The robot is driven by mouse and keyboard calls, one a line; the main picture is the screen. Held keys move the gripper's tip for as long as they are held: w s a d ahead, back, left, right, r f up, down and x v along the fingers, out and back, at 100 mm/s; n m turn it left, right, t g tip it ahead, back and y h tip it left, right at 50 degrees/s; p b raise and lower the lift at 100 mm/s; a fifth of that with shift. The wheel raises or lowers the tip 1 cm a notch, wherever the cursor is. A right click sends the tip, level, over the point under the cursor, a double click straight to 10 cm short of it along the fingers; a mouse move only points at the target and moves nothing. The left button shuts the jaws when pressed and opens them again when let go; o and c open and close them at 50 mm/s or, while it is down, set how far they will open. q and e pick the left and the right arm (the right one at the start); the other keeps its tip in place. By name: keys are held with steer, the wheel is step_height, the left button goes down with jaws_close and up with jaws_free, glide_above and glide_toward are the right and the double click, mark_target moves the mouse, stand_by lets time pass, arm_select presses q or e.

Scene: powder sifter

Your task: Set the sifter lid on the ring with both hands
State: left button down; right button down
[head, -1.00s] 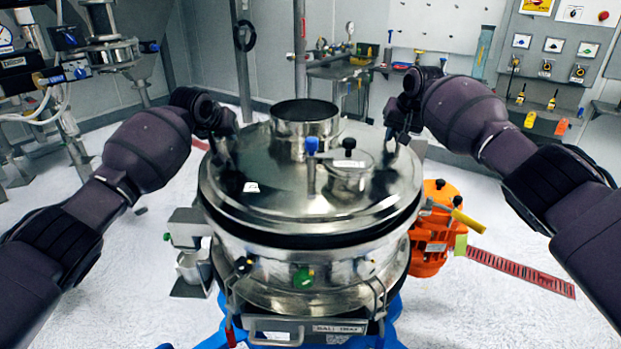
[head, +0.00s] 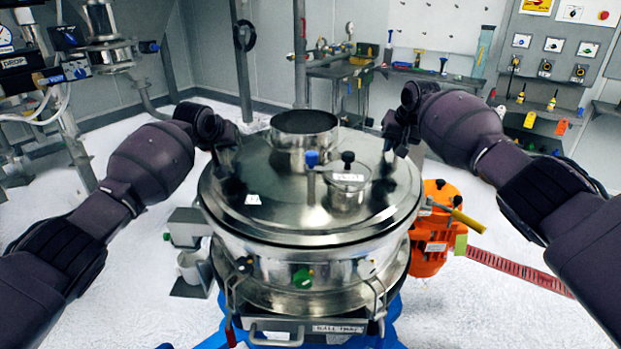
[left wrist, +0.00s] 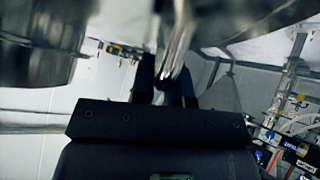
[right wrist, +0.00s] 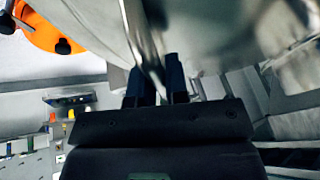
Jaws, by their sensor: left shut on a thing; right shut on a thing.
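The round steel sifter lid (head: 268,222) has an open spout at its back, a small capped port and a blue knob. It lies level over the steel ring (head: 335,268) of the sifter. No wide dark gap shows between them at the front; whether they touch all round is hidden. My left gripper (head: 228,162) is shut on the lid's left side, and my right gripper (head: 391,150) is shut on its right side. In the left wrist view, the fingers (left wrist: 172,88) hold a thin metal part. In the right wrist view, the fingers (right wrist: 157,85) also hold metal.
An orange motor (head: 432,262) stands at the sifter's right. A white cup (head: 191,267) sits on a bracket at its left. A bench (head: 440,75) and a control panel (head: 560,45) are at the back.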

arm_select(q)
steer(key=shift+w+d+f, duration=0.1)
steer(key=shift+f, duration=0.15)
arm_select(e)
steer(key=shift+w+f, duration=0.1)
steer(key=shift+f, duration=0.15)
arm_select(q)
steer(key=c, duration=1.5)
jaws_free()
steer(key=shift+f, duration=0.35)
steer(key=shift+c, duration=0.2)
arm_select(e)
steer(key=c, duration=1.5)
jaws_free()
steer(key=shift+f, duration=0.35)
steer(key=shift+c, duration=0.2)
arm_select(q)
steer(key=o, duration=0.4)
steer(key=shift+s+r, duration=0.15)
steer(key=shift+s, duration=0.15)
arm_select(e)
steer(key=o, duration=0.4)
steer(key=shift+s+r, duration=0.15)
steer(key=shift+s, duration=0.15)
arm_select(q)
steer(key=shift+w, duration=0.1)
arm_select(e)
steer(key=shift+w, duration=0.1)
